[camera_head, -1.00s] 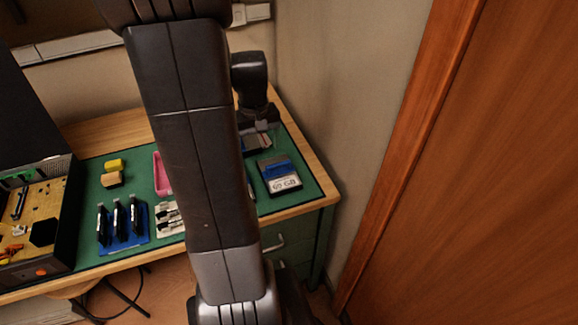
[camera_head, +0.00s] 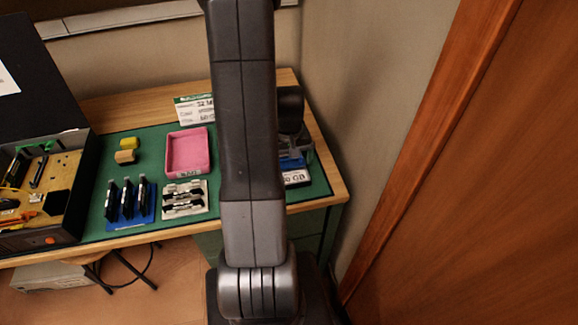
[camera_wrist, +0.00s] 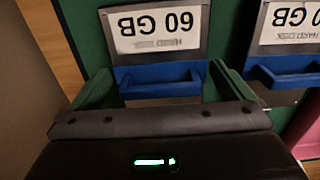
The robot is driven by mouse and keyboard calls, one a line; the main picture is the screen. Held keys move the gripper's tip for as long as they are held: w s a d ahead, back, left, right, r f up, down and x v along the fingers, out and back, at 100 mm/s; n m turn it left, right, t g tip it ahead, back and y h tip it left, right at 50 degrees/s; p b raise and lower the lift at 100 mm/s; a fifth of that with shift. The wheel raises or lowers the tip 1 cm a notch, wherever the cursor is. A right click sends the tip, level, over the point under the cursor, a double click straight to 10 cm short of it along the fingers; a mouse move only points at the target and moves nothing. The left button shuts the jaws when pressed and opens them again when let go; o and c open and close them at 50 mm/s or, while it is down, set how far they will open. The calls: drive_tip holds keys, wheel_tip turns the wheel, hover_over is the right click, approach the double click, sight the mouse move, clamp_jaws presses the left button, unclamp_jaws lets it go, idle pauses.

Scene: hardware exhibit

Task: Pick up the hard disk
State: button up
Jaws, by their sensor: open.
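A hard disk shows in the wrist view (camera_wrist: 160,30), with a white "60 GB" label, upside down there, and a blue handle (camera_wrist: 160,80). My gripper (camera_wrist: 160,72) is open, its green fingers on either side of the handle, with nothing clamped; I cannot tell whether they touch it. In the head view, part of this disk's label (camera_head: 295,177) shows at the mat's right end, just below my gripper (camera_head: 292,150), the rest hidden by my arm and gripper. A second, similar hard disk (camera_wrist: 285,40) lies to the right in the wrist view.
The green mat (camera_head: 95,165) lies on a wooden desk beside the right wall. A pink tray (camera_head: 187,168), a rack with black parts (camera_head: 184,214), a blue stand (camera_head: 125,222), yellow blocks (camera_head: 129,143) and an open computer case (camera_head: 88,190) stand to the left.

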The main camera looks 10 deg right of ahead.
drive_tip(key=shift+f, duration=0.6)
drive_tip(key=shift+c, duration=0.4)
drive_tip(key=c, duration=0.4)
drive_tip(key=shift+r, duration=0.1)
